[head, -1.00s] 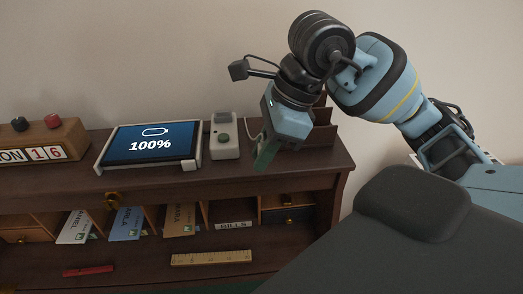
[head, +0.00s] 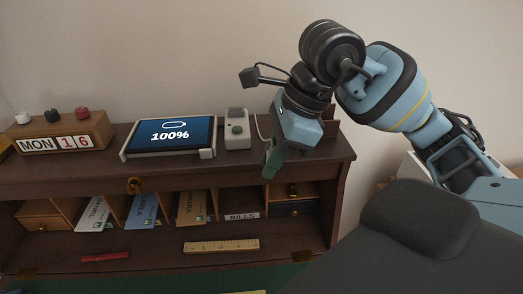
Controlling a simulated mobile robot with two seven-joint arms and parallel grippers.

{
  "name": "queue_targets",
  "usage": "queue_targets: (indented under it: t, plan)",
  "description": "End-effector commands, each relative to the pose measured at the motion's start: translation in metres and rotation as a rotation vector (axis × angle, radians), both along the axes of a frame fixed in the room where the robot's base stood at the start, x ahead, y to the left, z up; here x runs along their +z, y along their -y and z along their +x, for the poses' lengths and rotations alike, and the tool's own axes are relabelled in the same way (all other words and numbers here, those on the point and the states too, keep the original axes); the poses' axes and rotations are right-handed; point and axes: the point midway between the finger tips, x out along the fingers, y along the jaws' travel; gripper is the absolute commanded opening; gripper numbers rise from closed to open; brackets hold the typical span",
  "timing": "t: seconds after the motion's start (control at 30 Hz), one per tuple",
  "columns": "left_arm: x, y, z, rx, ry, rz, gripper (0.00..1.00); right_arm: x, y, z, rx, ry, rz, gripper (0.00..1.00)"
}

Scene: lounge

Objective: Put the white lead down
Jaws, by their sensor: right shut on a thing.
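The white lead (head: 258,127) shows as a thin pale cord curving down beside the small grey-white box, on the left side of my right gripper. My right gripper (head: 269,166) hangs from the upper right over the front part of the desk's top shelf, fingers pointing down. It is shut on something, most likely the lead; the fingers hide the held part. The lead's ends are not clear. My left gripper is not in view.
A tablet reading 100% (head: 171,136) lies in a white stand. A wooden calendar block (head: 60,134) is at left. Below are letter slots, a ruler (head: 221,246) and a red pen (head: 105,257). The shelf front is clear.

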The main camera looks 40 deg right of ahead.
Motion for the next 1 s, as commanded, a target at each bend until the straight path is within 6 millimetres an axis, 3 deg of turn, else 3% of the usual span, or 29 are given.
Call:
queue_targets:
  t: [0.3, 0.47, 1.0]
  plan:
    - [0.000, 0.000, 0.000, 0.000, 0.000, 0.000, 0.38, -0.001, 0.000, 0.001, 0.012, 0.000, 0.000, 0.00]
    - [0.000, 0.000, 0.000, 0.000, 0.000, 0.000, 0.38, -0.005, -0.003, 0.004, 0.114, -0.003, 0.002, 0.00]
    - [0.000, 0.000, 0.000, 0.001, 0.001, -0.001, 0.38, -0.038, -0.022, 0.026, 0.916, -0.003, 0.002, 0.00]
